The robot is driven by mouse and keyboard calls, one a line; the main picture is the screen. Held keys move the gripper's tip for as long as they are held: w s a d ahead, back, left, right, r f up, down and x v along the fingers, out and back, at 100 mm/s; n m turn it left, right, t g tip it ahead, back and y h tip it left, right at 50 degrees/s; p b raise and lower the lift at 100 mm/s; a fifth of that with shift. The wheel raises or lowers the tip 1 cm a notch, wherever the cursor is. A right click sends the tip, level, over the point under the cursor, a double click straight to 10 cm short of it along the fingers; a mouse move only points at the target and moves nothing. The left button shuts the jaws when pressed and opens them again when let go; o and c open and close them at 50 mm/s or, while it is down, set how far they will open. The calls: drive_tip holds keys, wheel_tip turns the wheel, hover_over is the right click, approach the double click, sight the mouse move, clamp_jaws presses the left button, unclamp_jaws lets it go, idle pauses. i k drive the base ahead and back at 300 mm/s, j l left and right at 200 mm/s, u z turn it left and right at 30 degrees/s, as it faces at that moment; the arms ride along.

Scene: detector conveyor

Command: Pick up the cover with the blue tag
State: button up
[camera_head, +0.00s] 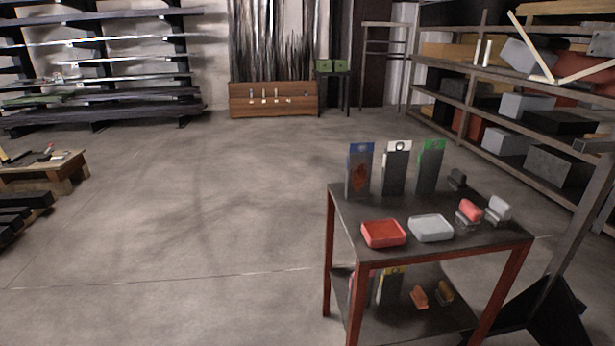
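A dark upright cover with a blue tag (359,170) along its top stands at the back left of the small table (345,212). Its front has a reddish-brown patch. A similar cover with a white tag (396,168) stands just to its right, apart from it. A third with a green tag (430,166) stands further right. My gripper does not show in the head camera view.
A red tray (383,234) and a grey tray (431,228) lie at the table's front. Small red, white and dark items sit at its right. More items are on the lower shelf. Shelving (470,105) stands behind right. Open floor (180,220) lies left.

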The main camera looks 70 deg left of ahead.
sight(359, 161)
drive_tip(key=u, duration=2.2)
drive_tip(key=i+j, duration=0.15)
drive_tip(key=j, duration=0.2)
drive_tip(key=i+j+z, duration=0.15)
drive_tip(key=i+j, duration=0.2)
drive_tip(key=j, duration=0.3)
drive_tip(key=i+j+z, duration=0.25)
drive_tip(key=j, duration=0.35)
drive_tip(key=i+j+z, duration=0.1)
drive_tip(key=i+j, duration=0.15)
drive_tip(key=i+j+z, duration=0.15)
drive_tip(key=j, duration=0.25)
drive_tip(key=i+j+z, duration=0.1)
drive_tip(key=j, duration=0.25)
drive_tip(key=i+j+z, duration=0.15)
drive_tip(key=j, duration=0.2)
drive_tip(key=i+j, duration=0.3)
drive_tip(key=i+l+z, duration=0.05)
drive_tip(key=i, duration=0.05)
